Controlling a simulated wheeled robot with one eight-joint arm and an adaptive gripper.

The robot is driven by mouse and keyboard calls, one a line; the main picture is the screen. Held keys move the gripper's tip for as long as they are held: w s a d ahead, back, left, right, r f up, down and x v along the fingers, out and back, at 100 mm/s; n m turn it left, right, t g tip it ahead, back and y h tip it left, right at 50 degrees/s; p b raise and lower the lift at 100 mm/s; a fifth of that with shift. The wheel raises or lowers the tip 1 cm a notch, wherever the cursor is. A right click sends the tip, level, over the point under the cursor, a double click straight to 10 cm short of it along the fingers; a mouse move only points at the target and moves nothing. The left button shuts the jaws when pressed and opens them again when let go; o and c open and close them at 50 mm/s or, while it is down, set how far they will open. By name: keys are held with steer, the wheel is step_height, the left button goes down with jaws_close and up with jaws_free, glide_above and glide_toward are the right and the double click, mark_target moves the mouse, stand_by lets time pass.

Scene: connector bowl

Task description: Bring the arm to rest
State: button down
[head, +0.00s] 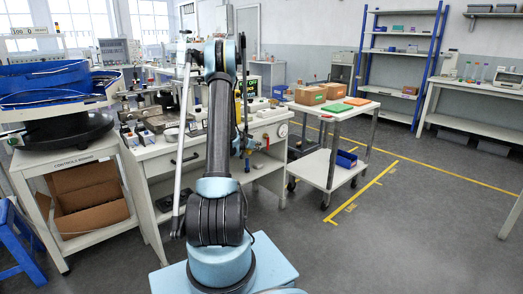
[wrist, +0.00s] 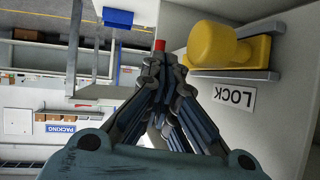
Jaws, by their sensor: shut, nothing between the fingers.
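My arm (head: 221,135) rises from its blue base in the middle of the head view and bends at the top, in front of the workbench. In the wrist view my gripper (wrist: 158,62) has its fingers drawn together, with nothing held between them. A yellow handle (wrist: 212,45) on a metal bracket stands just right of the fingers, above a "LOCK" label (wrist: 235,95), apart from the fingertips. A small red tip (wrist: 159,45) shows just beyond the fingertips. In the head view my gripper is largely hidden behind the arm.
The white workbench (head: 172,158) stands close behind my arm. A white cart (head: 335,120) with cardboard boxes (head: 310,95) and green and orange trays stands to its right. A round blue bowl feeder (head: 45,85) is at left, a blue stool (head: 15,245) below it. Open floor (head: 430,220) lies right.

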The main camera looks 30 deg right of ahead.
steer(key=shift+v, duration=2.3)
